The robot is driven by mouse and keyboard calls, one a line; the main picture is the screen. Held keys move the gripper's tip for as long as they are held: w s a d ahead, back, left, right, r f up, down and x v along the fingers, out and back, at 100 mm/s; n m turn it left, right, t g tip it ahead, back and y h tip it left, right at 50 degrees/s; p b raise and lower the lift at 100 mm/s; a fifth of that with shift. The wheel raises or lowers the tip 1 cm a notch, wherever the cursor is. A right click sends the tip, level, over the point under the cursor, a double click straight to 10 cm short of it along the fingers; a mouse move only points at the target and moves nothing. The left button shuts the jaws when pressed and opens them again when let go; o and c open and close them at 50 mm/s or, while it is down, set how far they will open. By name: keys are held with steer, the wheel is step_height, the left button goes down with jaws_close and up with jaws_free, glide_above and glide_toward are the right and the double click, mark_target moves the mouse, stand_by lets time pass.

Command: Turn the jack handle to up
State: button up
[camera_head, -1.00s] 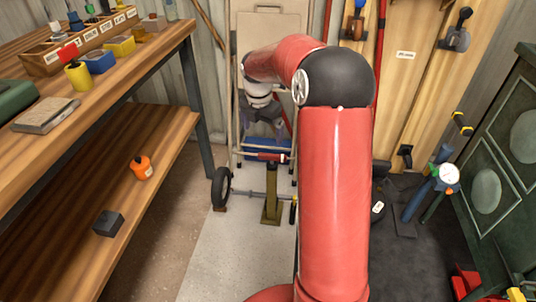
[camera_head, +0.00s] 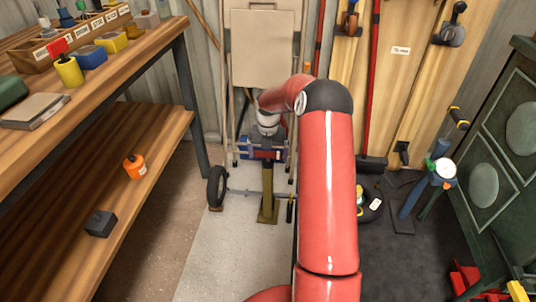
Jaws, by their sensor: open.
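The jack is an olive upright post (camera_head: 267,195) on a flat foot, standing on the pale floor strip in the middle of the view. A red bar, the jack handle (camera_head: 268,154), lies about level across the top of the post. My gripper (camera_head: 264,148) is right at the handle, pointing down from the grey wrist. It is open. The fingertips are small and overlap the handle in the picture, so I cannot tell whether they touch it or straddle it.
A black wheel (camera_head: 216,187) on an axle is left of the jack. A blue object (camera_head: 245,149) is behind my gripper, before a beige folded panel (camera_head: 262,50). The wooden bench (camera_head: 130,120) bounds the left and a green cabinet (camera_head: 490,190) the right.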

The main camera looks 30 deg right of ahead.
steer(key=shift+f, duration=0.1)
steer(key=c, duration=0.6)
steer(key=shift+m, duration=0.3)
